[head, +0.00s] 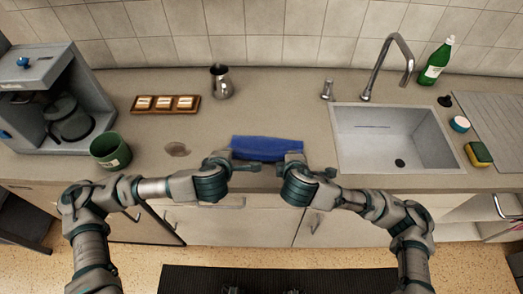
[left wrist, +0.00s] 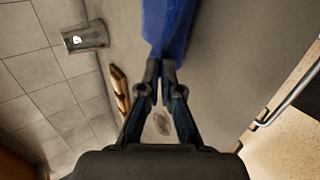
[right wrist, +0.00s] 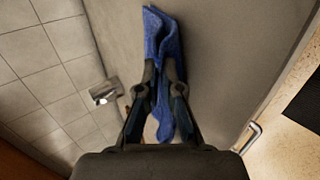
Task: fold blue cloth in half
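The blue cloth (head: 267,146) lies on the counter as a wide, narrow strip near the front edge, left of the sink. My left gripper (head: 234,160) is at its front left end. In the left wrist view, the fingertips (left wrist: 161,65) are close together with the cloth's end (left wrist: 168,25) pinched between them. My right gripper (head: 291,160) is at its front right end. In the right wrist view, its fingers (right wrist: 160,65) close on bunched cloth (right wrist: 162,35), and some hangs between them. The grippers hide parts of the cloth's front edge.
The sink (head: 390,137) with its tap (head: 380,70) is to the right. A green mug (head: 110,151) and coffee machine (head: 55,100) stand left. A wooden tray (head: 165,104) and metal jug (head: 221,82) are behind. Counter behind the cloth is clear.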

